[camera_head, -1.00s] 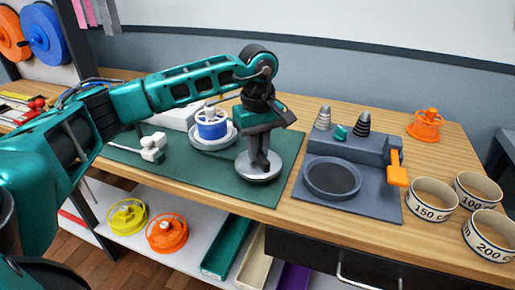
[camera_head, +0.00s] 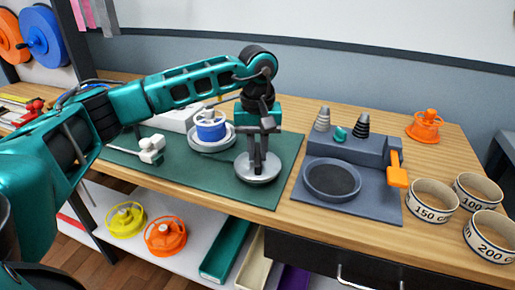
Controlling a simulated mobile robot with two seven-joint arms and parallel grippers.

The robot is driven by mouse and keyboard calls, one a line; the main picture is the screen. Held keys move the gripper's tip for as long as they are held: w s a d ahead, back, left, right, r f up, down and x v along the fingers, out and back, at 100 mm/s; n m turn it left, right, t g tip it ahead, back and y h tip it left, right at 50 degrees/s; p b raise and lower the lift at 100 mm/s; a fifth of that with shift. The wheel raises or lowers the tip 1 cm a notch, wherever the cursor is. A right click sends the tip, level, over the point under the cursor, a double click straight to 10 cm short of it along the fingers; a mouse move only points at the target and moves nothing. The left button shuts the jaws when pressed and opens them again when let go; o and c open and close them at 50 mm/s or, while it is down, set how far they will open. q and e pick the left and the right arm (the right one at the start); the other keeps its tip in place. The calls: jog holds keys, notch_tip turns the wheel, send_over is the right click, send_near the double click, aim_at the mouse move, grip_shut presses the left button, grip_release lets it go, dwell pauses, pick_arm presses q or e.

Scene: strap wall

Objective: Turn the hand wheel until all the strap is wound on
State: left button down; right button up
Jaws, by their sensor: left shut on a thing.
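The hand wheel (camera_head: 259,179) looks like a round, light grey disc lying flat at the right front of the green mat. My left gripper (camera_head: 258,163) points straight down over it. Its fingers are shut on the middle of the wheel; the part between them is mostly hidden. A blue reel (camera_head: 211,131) with a white spoked top sits on a grey round base behind and to the left. A small white clamp-like fitting (camera_head: 151,150) with a thin pale rod stands further left. I cannot make out any strap between it and the reel. My right gripper is not in view.
A grey station (camera_head: 378,205) with a round dark recess, cones and an orange lever (camera_head: 397,170) stands to the right. Several labelled bowls (camera_head: 431,202) fill the right front. An orange spool (camera_head: 425,127) stands behind. Yellow and orange reels (camera_head: 166,237) lie on the shelf below.

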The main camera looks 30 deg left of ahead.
pick_arm(q)
jog(key=c, duration=1.1)
grip_release()
jog(key=shift+r, duration=0.1)
notch_tip(320, 180, up, 13)
jog(key=shift+f+p, duration=0.1)
jog(key=shift+p, duration=0.45)
